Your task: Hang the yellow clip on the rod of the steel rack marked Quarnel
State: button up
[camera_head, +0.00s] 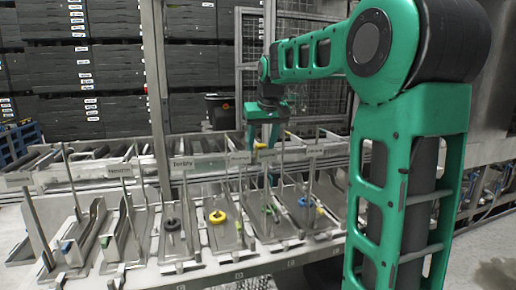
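My gripper (262,147) points down above the back of the row of steel racks, right of centre. A small yellow piece (261,146) shows at its fingertips; it may be the yellow clip, but I cannot tell whether it is held. A yellow ring-shaped piece (217,216) lies on the base of a steel rack (222,236) in the middle of the row. Each rack has an upright rod and a small name sign. The signs are too small to read surely, so I cannot tell which is Quarnel.
A black ring (172,224) lies on the rack with a sign (195,162) left of the yellow ring's. Green and blue pieces lie on other racks. The upright rods stand close together. A roller conveyor (100,160) runs behind, with dark stacked crates (85,70) beyond.

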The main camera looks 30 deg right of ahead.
jog(key=v, duration=1)
jog(key=shift+s+a+r, duration=0.1)
jog(key=shift+r, duration=0.2)
jog(key=s+a+f+m+g, duration=0.1)
jog(key=s+a+f+g, duration=0.1)
jog(key=s+f, duration=1.2)
jog(key=s+a+f+m+g+y, duration=0.1)
jog(key=s+a+f+m+g, duration=0.1)
jog(key=s+f, duration=1.3)
jog(key=s, duration=0.3)
jog(key=shift+s, duration=0.3)
jog(key=shift+w+f, duration=0.3)
jog(key=shift+w, duration=0.35)
